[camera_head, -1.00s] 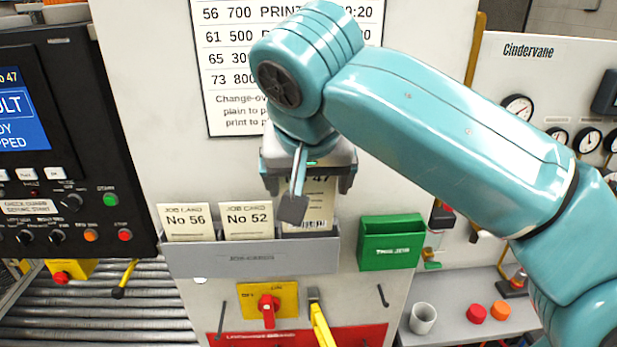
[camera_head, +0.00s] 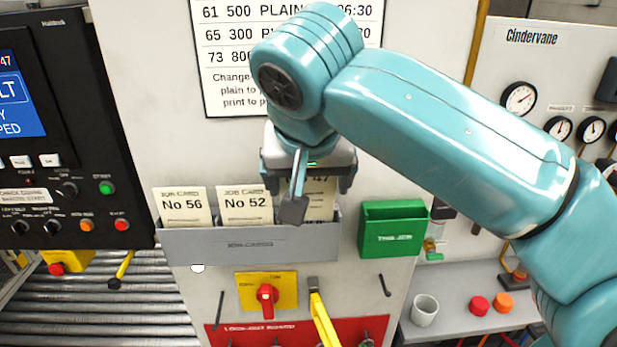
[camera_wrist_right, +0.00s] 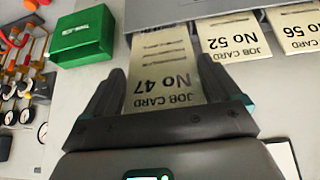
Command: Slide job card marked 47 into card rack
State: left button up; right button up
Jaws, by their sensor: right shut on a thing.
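The job card marked 47 (camera_head: 322,201) is pale cream and upright, in the right-hand place of the grey card rack (camera_head: 250,243). Its lower end goes behind the rack's front wall. My right gripper (camera_head: 308,186) is shut on its upper part, just above the rack. In the right wrist view, the card (camera_wrist_right: 165,75) shows "No 47" between my right gripper's fingers (camera_wrist_right: 170,92). How deep the card sits is hidden by the rack front. My left gripper is not in view.
Card 56 (camera_head: 186,206) and card 52 (camera_head: 246,205) stand in the rack to the left. A green "This job" holder (camera_head: 393,229) is to the right. Below are a red-handled switch (camera_head: 266,297) and a yellow lever (camera_head: 323,318). A control panel (camera_head: 60,130) stands far left.

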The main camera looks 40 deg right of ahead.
jog(key=shift+f, duration=0.4)
jog(key=o, duration=1)
jog(key=p+v, duration=0.5)
jog(key=v, duration=1.1)
jog(key=shift+s+r+p, duration=0.2)
jog(key=shift+s+p, duration=0.05)
jog(key=shift+p, duration=0.05)
jog(key=shift+w+a, duration=0.1)
